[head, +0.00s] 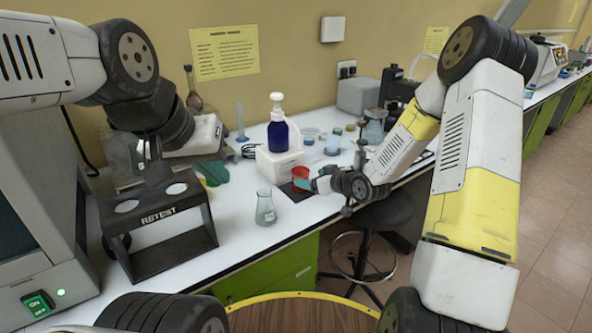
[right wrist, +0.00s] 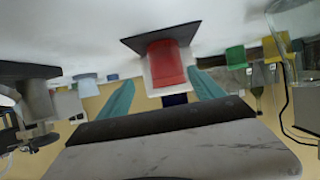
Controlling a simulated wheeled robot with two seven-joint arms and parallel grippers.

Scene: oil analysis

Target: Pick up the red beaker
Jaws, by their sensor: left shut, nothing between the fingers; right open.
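The red beaker (head: 300,173) stands upright on a dark square mat (head: 290,192) on the white bench, in front of a white stand. It also shows in the right wrist view (right wrist: 170,64), which sees the bench inverted. My right gripper (head: 309,184) is open at the beaker's right side in the head view. In the right wrist view its teal fingers (right wrist: 160,88) are spread, with the beaker in line between them; contact cannot be told. My left gripper (head: 153,158) hangs empty and shut by the black RETEST rack, its fingertips hard to make out.
A conical flask (head: 265,208) stands left of the beaker near the bench edge. A blue bottle with a white pump (head: 278,130) sits on the white stand behind. The black RETEST rack (head: 165,258) is at left. A stool (head: 372,215) is below the bench.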

